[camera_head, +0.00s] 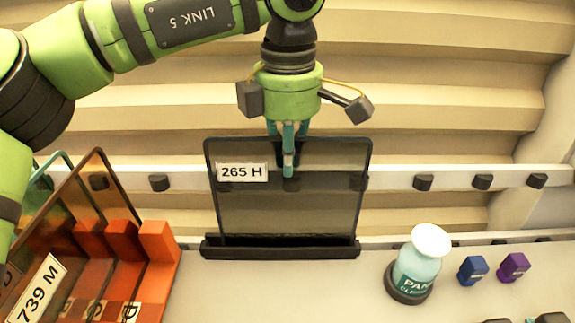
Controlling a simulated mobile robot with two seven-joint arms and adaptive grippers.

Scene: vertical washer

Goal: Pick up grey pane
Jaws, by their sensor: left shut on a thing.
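The grey pane (320,205) is a see-through dark sheet with a black frame and a white label reading "265 H". It stands upright at a black holder bar (280,248) on the pale work surface; I cannot tell whether its lower edge still touches the bar. My left gripper (288,165) points straight down at the pane's top edge. Its teal fingers are shut on the pane near the middle of that edge, one finger showing in front. My right gripper is not in view.
An orange slotted rack (158,250) at the left holds a brown pane (85,210) labelled "739 M". A cleaner bottle (418,265), a blue block (473,270) and a purple block (513,267) stand at the right. A white rail (400,178) with black knobs runs behind.

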